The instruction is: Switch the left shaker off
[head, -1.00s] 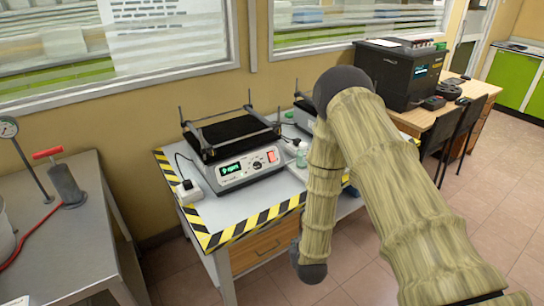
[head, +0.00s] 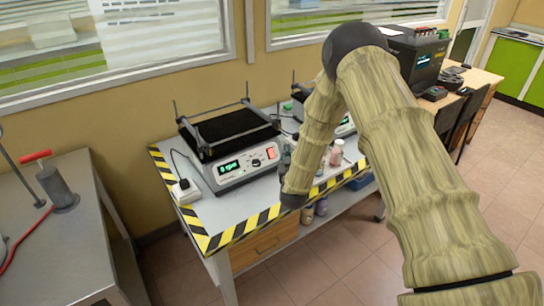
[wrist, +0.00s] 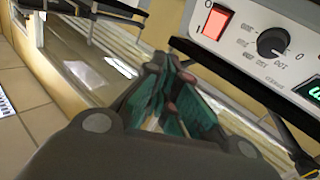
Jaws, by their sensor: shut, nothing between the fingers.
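The left shaker (head: 228,168) stands on the table, a white box with a black platform on top and thin corner posts. Its green display (head: 229,167) is lit and seems to read 0 rpm. Its red rocker switch (head: 271,153) is at the right of the front panel. In the wrist view the switch (wrist: 217,22) looks bright red, beside a black knob (wrist: 272,43). My gripper (wrist: 160,68) is shut and empty, below and left of the switch and apart from it. In the head view my arm hides most of the gripper.
A second shaker (head: 345,128) stands to the right, partly behind my arm. A small bottle (head: 336,153) stands on the table in front of it. A white power socket (head: 186,191) lies left of the left shaker. A grey metal bench (head: 70,250) stands at the left.

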